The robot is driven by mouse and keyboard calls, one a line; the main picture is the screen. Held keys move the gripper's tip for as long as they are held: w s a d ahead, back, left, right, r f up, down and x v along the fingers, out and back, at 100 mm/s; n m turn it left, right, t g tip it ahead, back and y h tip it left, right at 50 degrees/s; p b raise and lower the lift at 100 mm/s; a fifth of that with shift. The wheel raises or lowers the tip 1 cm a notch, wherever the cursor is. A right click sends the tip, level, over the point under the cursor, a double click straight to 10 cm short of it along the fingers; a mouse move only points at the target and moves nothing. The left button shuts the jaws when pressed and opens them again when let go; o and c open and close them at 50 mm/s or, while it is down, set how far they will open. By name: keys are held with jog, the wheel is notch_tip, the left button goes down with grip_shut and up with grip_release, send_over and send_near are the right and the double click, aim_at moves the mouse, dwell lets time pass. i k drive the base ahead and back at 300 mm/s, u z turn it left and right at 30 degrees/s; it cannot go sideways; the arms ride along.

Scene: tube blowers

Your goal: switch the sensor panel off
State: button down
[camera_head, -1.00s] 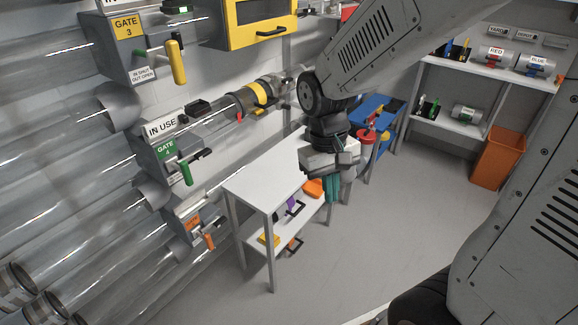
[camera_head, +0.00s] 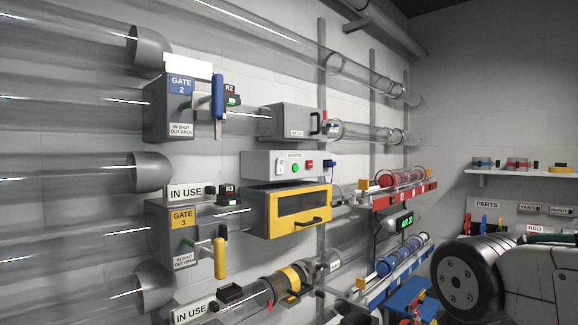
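The likely sensor panel (camera_head: 258,164) is a pale box on the wall, directly above the yellow-framed cabinet. Its small label is too blurred to read surely. Its front has a small white switch or plate (camera_head: 281,167), a green round button (camera_head: 295,169) and a red button (camera_head: 309,164). A blue piece (camera_head: 329,165) sits at its right end. Whether the panel is on or off is not clear. My gripper is not in view; only my arm's grey links show at the lower right, apart from the panel.
The yellow-framed cabinet (camera_head: 300,213) has a projecting handle. Gate 2 (camera_head: 170,107) and gate 3 (camera_head: 172,235), with blue and yellow handles, stand left of the panel. Clear tubes run along the wall. Racks with red (camera_head: 405,178) and blue (camera_head: 403,256) canisters are to the right.

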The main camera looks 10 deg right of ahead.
aim_at(279, 169)
jog(key=k, duration=0.65)
jog(key=u, duration=0.5)
jog(key=i, duration=0.95)
jog(key=z, duration=0.6)
jog(key=i, duration=0.6)
jog(key=z, duration=0.6)
